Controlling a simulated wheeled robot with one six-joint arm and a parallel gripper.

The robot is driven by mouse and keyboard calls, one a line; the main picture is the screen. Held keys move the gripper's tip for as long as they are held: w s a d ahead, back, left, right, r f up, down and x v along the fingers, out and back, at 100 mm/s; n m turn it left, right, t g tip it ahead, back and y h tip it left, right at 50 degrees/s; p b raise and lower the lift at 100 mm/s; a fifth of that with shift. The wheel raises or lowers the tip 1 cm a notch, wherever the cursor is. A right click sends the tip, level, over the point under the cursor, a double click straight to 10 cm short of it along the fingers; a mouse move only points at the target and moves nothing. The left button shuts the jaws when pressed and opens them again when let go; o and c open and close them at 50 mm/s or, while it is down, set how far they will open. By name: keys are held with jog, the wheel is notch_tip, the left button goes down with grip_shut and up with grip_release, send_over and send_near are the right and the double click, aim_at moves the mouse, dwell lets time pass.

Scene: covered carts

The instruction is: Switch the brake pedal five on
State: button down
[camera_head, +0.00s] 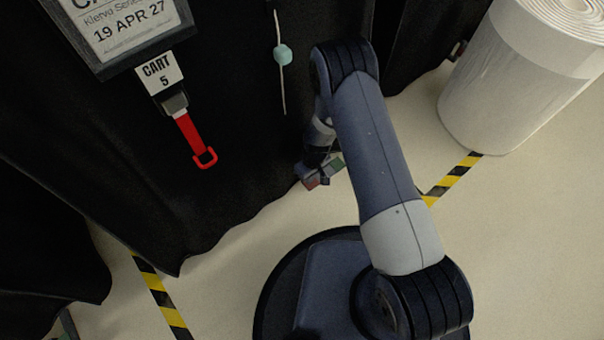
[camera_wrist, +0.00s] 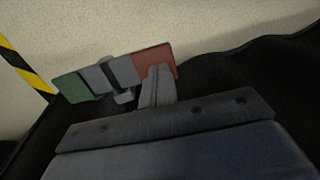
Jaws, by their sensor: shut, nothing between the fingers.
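The brake pedal five (camera_head: 336,163) sits low at the hem of the black cover, close to the floor. It is a rocker plate with a green end, a grey middle and a red end. In the wrist view the pedal (camera_wrist: 72,88) has its green end at left and its red end at right. My gripper (camera_wrist: 158,74) is shut and empty, its tip overlapping the red end; I cannot tell whether it touches. In the head view my gripper (camera_head: 304,172) is beside the pedal, partly hiding it. The pedal's tilt is unclear.
A "CART 5" tag (camera_head: 160,74) and a red pull strap (camera_head: 193,138) hang on the black cover (camera_head: 110,180). A cord with a teal bead (camera_head: 282,55) hangs nearby. A large white roll (camera_head: 500,90) stands at right. Yellow-black tape (camera_head: 160,297) marks the pale floor.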

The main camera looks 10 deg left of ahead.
aim_at(306, 184)
jog(key=shift+s+a+f+b, duration=0.15)
jog(key=shift+s+f+b, duration=0.05)
jog(key=shift+f+b, duration=0.35)
jog(key=shift+s+a+f+b, duration=0.15)
jog(key=shift+f+b, duration=0.2)
jog(key=shift+b, duration=0.2)
jog(key=shift+s+a+f+b, duration=0.1)
jog(key=shift+s+f+b, duration=0.05)
jog(key=shift+f+b, duration=0.3)
jog(key=shift+s, duration=0.1)
notch_tip(306, 184, up, 14)
jog(key=s+a+p, duration=0.2)
jog(key=p, duration=0.3)
jog(key=shift+s, duration=0.2)
jog(key=shift+a, duration=0.1)
jog(key=f+b, duration=0.1)
jog(key=f, duration=0.3)
jog(key=w+d+f+b, duration=0.1)
jog(key=f+b, duration=0.1)
jog(key=f, duration=0.3)
jog(key=w+d+f+b, duration=0.1)
jog(key=f+b, duration=0.1)
jog(key=f, duration=0.2)
jog(key=shift+w+f, duration=0.25)
jog(key=shift+f, duration=0.15)
